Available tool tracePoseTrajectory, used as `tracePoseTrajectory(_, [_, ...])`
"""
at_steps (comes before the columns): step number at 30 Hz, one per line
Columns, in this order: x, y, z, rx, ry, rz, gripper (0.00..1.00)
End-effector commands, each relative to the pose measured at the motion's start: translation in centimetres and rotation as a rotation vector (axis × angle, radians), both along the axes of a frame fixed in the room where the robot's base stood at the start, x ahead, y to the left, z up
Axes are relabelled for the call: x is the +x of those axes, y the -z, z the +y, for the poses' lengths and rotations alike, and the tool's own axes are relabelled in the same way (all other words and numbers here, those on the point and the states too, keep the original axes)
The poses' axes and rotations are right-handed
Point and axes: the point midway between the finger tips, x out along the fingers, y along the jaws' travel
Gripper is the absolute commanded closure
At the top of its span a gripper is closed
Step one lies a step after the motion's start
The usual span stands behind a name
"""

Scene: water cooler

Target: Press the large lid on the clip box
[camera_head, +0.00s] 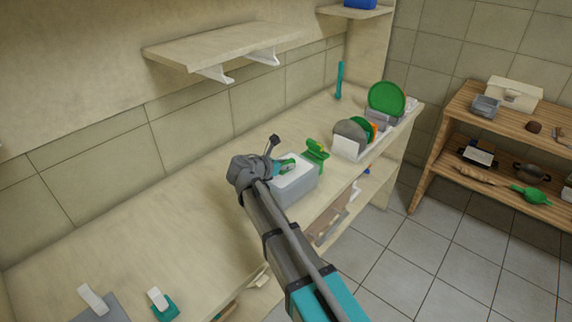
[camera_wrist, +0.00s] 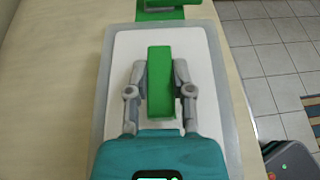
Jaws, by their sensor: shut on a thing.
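The large lid (camera_wrist: 205,60) is a flat white panel with a green upright handle (camera_wrist: 160,85) at its middle. It lies on the grey clip box (camera_wrist: 229,85), whose rim shows around it in the wrist view. In the head view the lid (camera_head: 297,174) and the box (camera_head: 297,193) are on the counter, partly behind my arm. My gripper (camera_wrist: 160,68) is above the lid, with its two grey fingers closed on either side of the green handle. I cannot tell whether the lid is fully seated.
A green stand-like item (camera_head: 317,153) is just behind the box. A rack with round plates (camera_head: 351,135) stands farther right on the counter (camera_head: 190,200). A wall shelf (camera_head: 225,45) hangs above.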

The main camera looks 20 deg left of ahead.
Motion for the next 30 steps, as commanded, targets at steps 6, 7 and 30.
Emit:
tracePoseTrajectory(6, [-0.02,0.09,-0.02,0.001,0.001,0.002,0.61])
tracePoseTrajectory(7, [-0.02,0.09,-0.02,0.001,0.001,0.002,0.55])
tracePoseTrajectory(30, [-0.01,0.07,-0.01,0.001,0.0,0.002,0.0])
